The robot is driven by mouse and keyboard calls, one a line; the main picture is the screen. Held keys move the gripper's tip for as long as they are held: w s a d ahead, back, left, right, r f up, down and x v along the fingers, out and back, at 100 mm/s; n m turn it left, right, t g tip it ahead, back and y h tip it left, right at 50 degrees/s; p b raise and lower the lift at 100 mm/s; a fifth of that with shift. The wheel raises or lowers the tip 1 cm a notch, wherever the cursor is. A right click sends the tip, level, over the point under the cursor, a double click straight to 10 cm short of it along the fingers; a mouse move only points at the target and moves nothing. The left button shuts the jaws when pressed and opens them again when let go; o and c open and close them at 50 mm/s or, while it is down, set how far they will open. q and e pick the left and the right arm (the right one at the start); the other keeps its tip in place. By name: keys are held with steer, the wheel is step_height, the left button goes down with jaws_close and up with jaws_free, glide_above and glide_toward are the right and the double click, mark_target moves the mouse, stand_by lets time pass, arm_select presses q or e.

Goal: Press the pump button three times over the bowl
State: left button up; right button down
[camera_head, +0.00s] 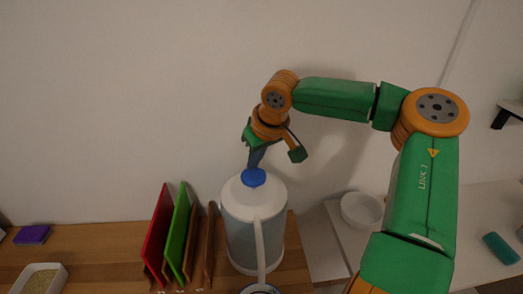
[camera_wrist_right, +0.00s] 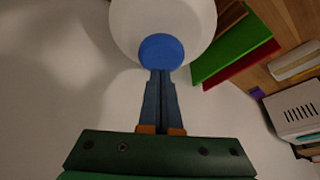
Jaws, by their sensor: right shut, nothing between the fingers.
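The pump dispenser (camera_head: 254,222) stands upright on the wooden counter, a pale jug with a white lid and a white spout reaching toward the front. Its round blue pump button (camera_head: 253,177) is on top; it also shows in the right wrist view (camera_wrist_right: 161,51). My right gripper (camera_head: 256,160) is shut and empty, with its fingertips pointing down right at the button. In the right wrist view the fingertips (camera_wrist_right: 160,73) meet the button's edge; I cannot tell whether they press it. A round rim (camera_head: 260,289) shows below the spout, mostly cut off. My left gripper is out of view.
Red (camera_head: 158,232), green (camera_head: 178,233) and brown (camera_head: 209,240) boards stand upright just left of the dispenser. A white bowl (camera_head: 362,210) sits to the right, near my right arm. A tray (camera_head: 40,279) and purple block (camera_head: 33,234) lie far left. A wall is behind.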

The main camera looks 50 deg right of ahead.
mark_target(254, 175)
steer(key=shift+f+b, duration=0.85)
steer(key=shift+f, duration=1)
steer(key=shift+r, duration=0.1)
steer(key=shift+r+p, duration=0.95)
steer(key=shift+r, duration=0.8)
